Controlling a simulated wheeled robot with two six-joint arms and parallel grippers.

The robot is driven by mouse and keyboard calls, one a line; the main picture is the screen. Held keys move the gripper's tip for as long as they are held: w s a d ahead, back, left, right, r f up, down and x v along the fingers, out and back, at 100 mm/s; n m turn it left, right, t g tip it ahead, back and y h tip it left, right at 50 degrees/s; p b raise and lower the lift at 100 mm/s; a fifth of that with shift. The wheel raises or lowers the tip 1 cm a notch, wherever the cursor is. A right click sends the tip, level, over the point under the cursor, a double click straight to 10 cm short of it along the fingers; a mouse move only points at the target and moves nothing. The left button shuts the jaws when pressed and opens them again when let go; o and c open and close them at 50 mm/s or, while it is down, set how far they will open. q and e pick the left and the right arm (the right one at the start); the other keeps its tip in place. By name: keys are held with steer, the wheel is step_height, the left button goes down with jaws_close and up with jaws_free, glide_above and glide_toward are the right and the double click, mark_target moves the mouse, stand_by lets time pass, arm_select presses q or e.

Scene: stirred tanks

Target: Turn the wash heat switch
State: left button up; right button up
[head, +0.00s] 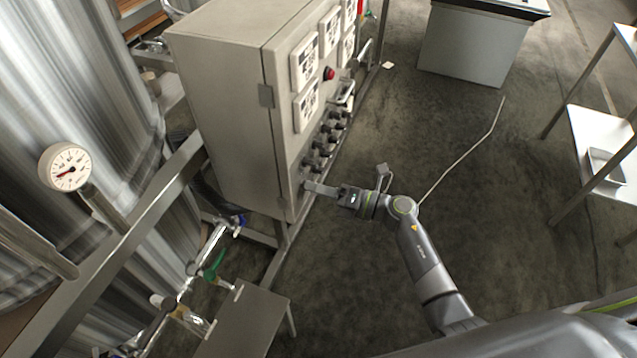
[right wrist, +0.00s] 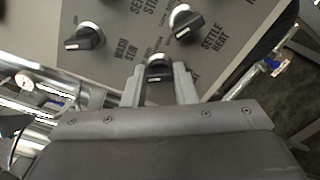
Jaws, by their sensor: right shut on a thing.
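The wash heat switch (right wrist: 158,68) is a black rotary knob on the grey panel at the bottom of the right wrist view. My right gripper (right wrist: 160,82) is shut on it, one finger on each side. The label beside it is mostly covered by a finger. In the head view my right gripper (head: 309,187) reaches the lower near corner of the control cabinet (head: 235,95); the held knob is hidden there. My left gripper is not in view.
Other black knobs are close by: the wash stir knob (right wrist: 86,38) and the settle heat knob (right wrist: 186,22). A red button (head: 329,73) and white displays sit higher on the cabinet. A pressure gauge (head: 64,167) and pipes are at left.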

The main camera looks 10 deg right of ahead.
steer(key=shift+m+p, duration=0.55)
steer(key=shift+m, duration=0.45)
steer(key=o, duration=1)
steer(key=shift+d, duration=0.1)
steer(key=b+v, duration=0.4)
steer(key=v, duration=1.3)
steer(key=shift+s+d+b, duration=0.15)
steer(key=shift+b, duration=0.15)
